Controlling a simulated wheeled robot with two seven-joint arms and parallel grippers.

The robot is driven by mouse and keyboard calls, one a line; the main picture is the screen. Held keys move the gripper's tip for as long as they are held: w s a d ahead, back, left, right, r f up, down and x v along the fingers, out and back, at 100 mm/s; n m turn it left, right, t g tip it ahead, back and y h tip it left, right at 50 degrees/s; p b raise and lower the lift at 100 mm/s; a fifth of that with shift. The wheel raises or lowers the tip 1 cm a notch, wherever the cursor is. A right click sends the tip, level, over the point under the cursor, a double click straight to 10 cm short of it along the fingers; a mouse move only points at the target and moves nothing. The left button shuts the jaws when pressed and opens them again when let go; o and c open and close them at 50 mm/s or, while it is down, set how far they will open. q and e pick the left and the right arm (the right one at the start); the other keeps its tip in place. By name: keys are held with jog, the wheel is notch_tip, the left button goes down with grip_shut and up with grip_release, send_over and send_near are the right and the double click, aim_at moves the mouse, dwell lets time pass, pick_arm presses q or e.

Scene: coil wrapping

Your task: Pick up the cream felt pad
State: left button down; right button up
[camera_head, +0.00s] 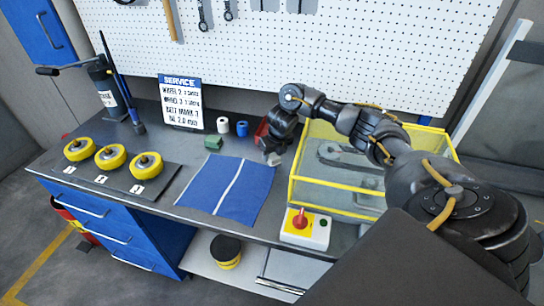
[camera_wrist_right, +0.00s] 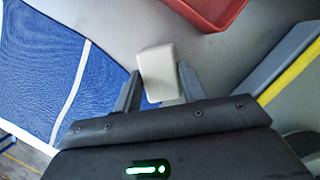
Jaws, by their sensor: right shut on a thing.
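The cream felt pad (camera_wrist_right: 160,73) is a small pale block between the two fingers of my right gripper (camera_wrist_right: 158,88) in the right wrist view. The fingers are shut on its sides, and its far end sticks out past the fingertips. In the head view my right gripper (camera_head: 272,151) is over the bench, just right of the blue mat's far corner. A small pale bit of the pad (camera_head: 273,159) shows at its tips there. Whether the pad touches the bench is hard to tell. My left gripper is not in view.
A blue mat (camera_head: 215,196) with a white stripe lies left of the gripper. A red bin (camera_wrist_right: 207,10) is just beyond the pad. A yellow-framed clear guard (camera_head: 292,190) stands close on the right. Green block (camera_head: 213,143), white roll (camera_head: 223,125) and blue roll (camera_head: 242,129) stand behind the mat.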

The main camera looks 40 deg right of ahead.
aim_at(273, 155)
jog(key=shift+w+r, duration=0.1)
jog(key=shift+r, duration=0.3)
notch_tip(273, 155, up, 9)
jog(key=p, duration=0.1)
